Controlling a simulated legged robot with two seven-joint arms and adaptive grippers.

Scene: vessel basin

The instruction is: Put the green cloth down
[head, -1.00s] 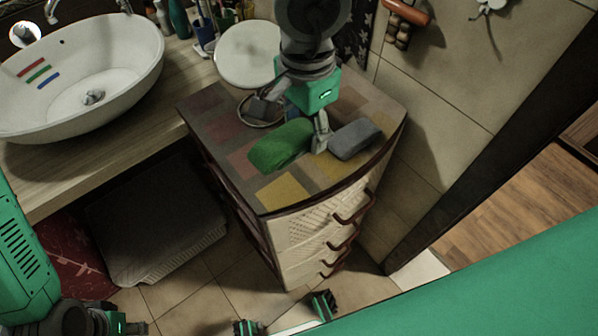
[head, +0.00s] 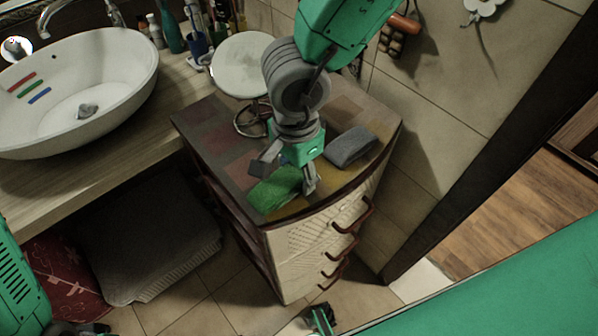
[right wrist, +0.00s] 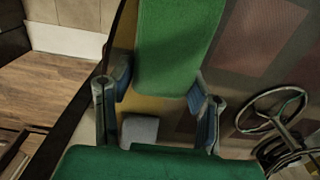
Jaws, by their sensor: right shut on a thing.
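The green cloth (head: 274,191) is at the front left part of the cabinet top, over a yellow patch. My right gripper (head: 284,180) points down and is shut on it, one finger on each side. In the right wrist view the cloth (right wrist: 178,45) shows between the two fingers of the gripper (right wrist: 162,87). Whether its underside touches the cabinet top (head: 217,140) I cannot tell.
A grey cloth (head: 351,147) lies on the cabinet top, right of the green cloth. A round white-topped stand (head: 241,66) is at the back. A white basin (head: 75,85) is on the counter at left. The cabinet's front edge is close to the green cloth.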

